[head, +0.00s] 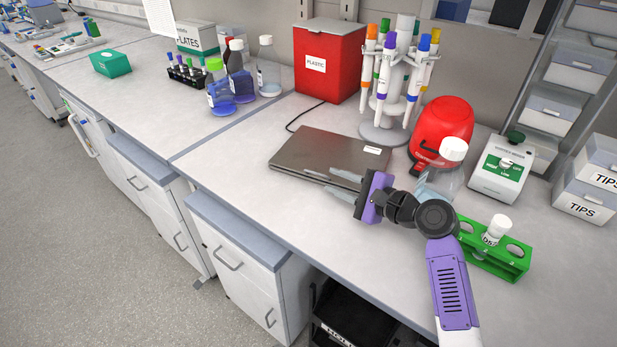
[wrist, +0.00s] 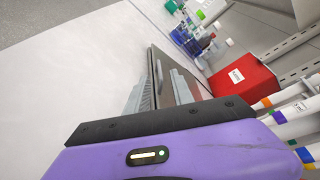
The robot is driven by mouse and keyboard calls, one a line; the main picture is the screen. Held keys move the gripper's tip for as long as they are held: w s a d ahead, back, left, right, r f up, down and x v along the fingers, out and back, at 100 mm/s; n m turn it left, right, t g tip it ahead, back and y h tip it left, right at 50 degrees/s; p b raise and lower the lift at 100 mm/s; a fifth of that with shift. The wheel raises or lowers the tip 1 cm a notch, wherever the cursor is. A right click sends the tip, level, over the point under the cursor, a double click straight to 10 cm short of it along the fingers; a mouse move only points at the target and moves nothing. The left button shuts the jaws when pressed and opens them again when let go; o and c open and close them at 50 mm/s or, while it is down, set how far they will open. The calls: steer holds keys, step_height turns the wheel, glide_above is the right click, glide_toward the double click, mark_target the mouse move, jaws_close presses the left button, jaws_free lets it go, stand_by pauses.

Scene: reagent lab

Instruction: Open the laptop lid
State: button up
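The laptop (head: 322,152) lies flat on the bench with its dark grey lid down. A small white label is near its right corner. In the wrist view the laptop (wrist: 163,62) shows as a dark slab seen edge-on beyond the fingers. My gripper (head: 330,179) is at the laptop's near edge, to the right of that edge's middle. Its pale, see-through fingers look apart, with nothing seen between them but the laptop's edge. In the wrist view the gripper's fingers (wrist: 160,80) flank that edge. I cannot tell whether they touch it.
A red box (head: 328,60) and a pipette stand (head: 383,130) are behind the laptop. The bench (head: 225,158) is clear to the left of the laptop.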

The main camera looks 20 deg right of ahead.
mark_target(317, 174)
steer(key=x, duration=0.8)
jaws_close()
steer(key=shift+r, duration=0.15)
stand_by(1.2)
